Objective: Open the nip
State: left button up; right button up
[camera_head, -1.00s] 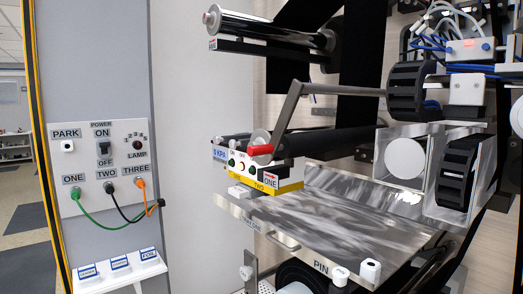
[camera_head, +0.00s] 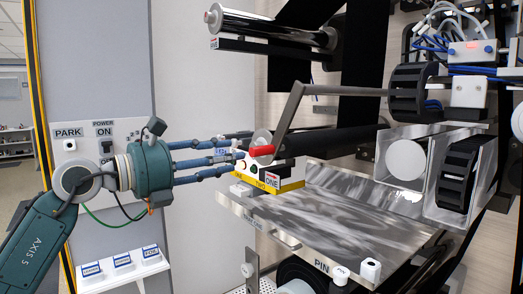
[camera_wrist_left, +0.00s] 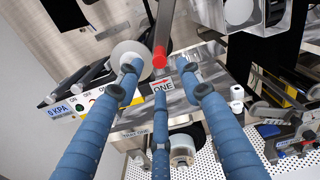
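The nip lever is a bent grey bar (camera_head: 292,105) with a red grip (camera_head: 262,151) at its lower end, beside a round metal roller end above a white panel. In the left wrist view the red grip (camera_wrist_left: 160,57) points towards the camera. My left gripper (camera_head: 236,154) has three blue fingers spread apart, pointing right, with the tips just left of the red grip. In the left wrist view the gripper (camera_wrist_left: 163,78) is open and empty, with the grip lying between its outer fingertips. I cannot tell whether any finger touches it. My right gripper is not in view.
A panel marked ONE and TWO (camera_head: 272,180) sits below the grip. A metal plate (camera_head: 350,215) extends beneath it. A wall panel with PARK and POWER switches (camera_head: 90,130) and cables is partly behind my left arm. Small labelled blocks (camera_head: 122,260) sit on a white shelf.

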aim_at(262, 152)
pick_arm(q)
jog(key=p+x, duration=0.3)
jog(key=x, duration=0.6)
jog(key=shift+w+d+f, duration=0.1)
jog(key=shift+w+d, duration=0.35)
grip_shut()
